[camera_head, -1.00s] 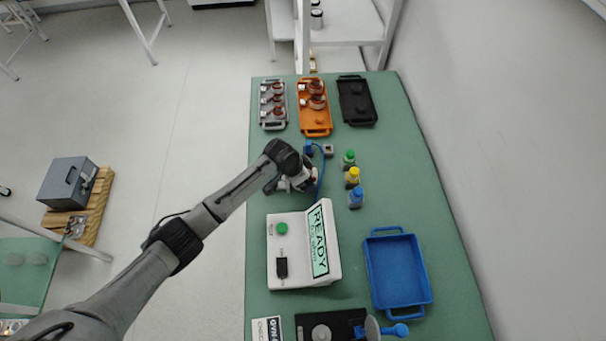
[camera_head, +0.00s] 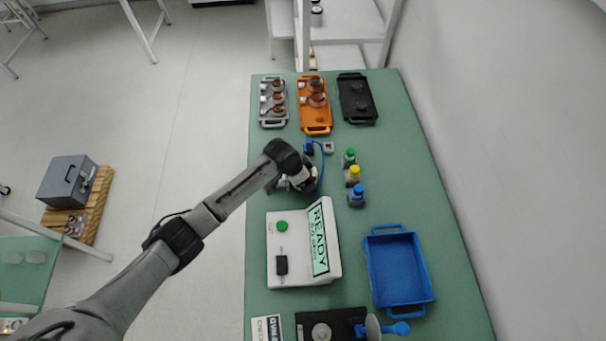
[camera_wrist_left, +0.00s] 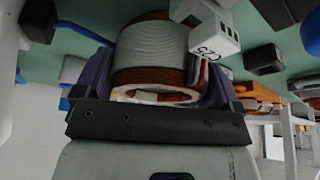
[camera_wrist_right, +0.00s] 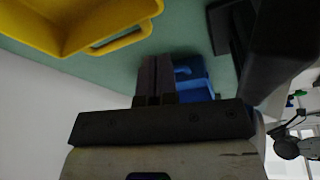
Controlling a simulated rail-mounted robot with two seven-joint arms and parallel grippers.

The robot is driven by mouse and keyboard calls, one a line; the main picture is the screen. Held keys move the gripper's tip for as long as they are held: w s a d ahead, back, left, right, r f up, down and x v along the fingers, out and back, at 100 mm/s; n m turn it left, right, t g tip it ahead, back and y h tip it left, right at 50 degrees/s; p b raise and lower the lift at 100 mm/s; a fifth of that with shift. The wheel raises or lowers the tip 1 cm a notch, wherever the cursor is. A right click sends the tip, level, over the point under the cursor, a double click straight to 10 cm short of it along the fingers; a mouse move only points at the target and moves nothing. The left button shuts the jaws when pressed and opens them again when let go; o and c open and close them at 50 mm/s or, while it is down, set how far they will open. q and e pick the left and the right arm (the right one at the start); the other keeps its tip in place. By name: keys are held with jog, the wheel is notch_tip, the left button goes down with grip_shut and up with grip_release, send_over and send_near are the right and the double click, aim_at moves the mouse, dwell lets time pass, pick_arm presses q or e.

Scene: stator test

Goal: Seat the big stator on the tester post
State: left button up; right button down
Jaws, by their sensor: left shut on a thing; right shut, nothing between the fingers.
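The big stator (camera_wrist_left: 152,50), a pale wound ring with copper-brown edges, is between the fingers of my left gripper (camera_wrist_left: 155,88) in the left wrist view. The gripper is shut on it. A white block marked C25 (camera_wrist_left: 217,27) is beside the stator. In the head view my left gripper (camera_head: 293,184) is behind the white tester box (camera_head: 283,270), whose screen reads READY. The arm hides most of the stator there. I cannot make out the tester post or whether the stator touches it. My right gripper (camera_wrist_right: 155,85) is shut and empty in the right wrist view.
Green, yellow and blue bottles (camera_head: 357,195) stand right of the left gripper. A blue tray (camera_head: 428,270) is at the right. Grey (camera_head: 285,122), orange (camera_head: 316,131) and black (camera_head: 373,92) trays stand at the far end. A yellow tray (camera_wrist_right: 85,42) is near my right gripper.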

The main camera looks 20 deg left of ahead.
pick_arm(q)
jog(key=shift+f, duration=0.55)
pick_arm(e)
jog(key=shift+a+f, duration=0.15)
jog(key=shift+f, duration=0.05)
pick_arm(q)
jog(key=o, duration=1.2)
jog(key=shift+o, duration=0.3)
jog(key=shift+f, duration=0.15)
jog(key=p+v, duration=0.2)
jog(key=v, duration=1.2)
pick_arm(e)
notch_tip(320, 180, up, 2)
jog(key=shift+r, duration=0.2)
pick_arm(q)
jog(key=shift+w, duration=0.1)
